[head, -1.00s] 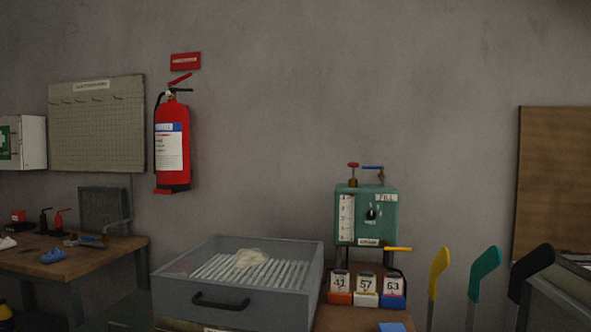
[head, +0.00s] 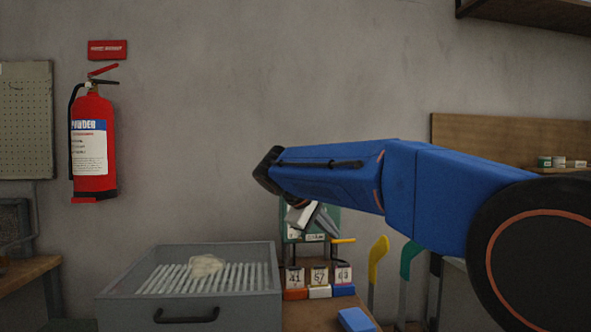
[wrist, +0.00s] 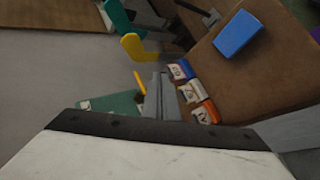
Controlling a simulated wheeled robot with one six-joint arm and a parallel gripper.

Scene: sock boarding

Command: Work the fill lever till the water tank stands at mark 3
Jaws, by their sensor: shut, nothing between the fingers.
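The green water tank (head: 332,222) stands at the back in the head view, mostly hidden behind my arm and gripper. Its scale, front knob and top fittings are covered. A yellow bar (head: 343,240) sticks out to the right at its foot; I cannot tell whether this is the fill lever. My gripper (head: 322,218) is shut and empty, in front of the tank in the picture. In the wrist view, my gripper's fingers (wrist: 160,97) point between the tank (wrist: 112,104) and the numbered boxes, with the yellow bar (wrist: 140,84) close by. The water level cannot be read.
Numbered boxes (head: 319,284) stand below the tank. A blue block (head: 355,320) lies on the wooden bench in front. A grey tray (head: 190,300) with rods and a pale lump stands left. Yellow (head: 377,262) and teal (head: 407,262) foot-shaped boards stand right of the bench.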

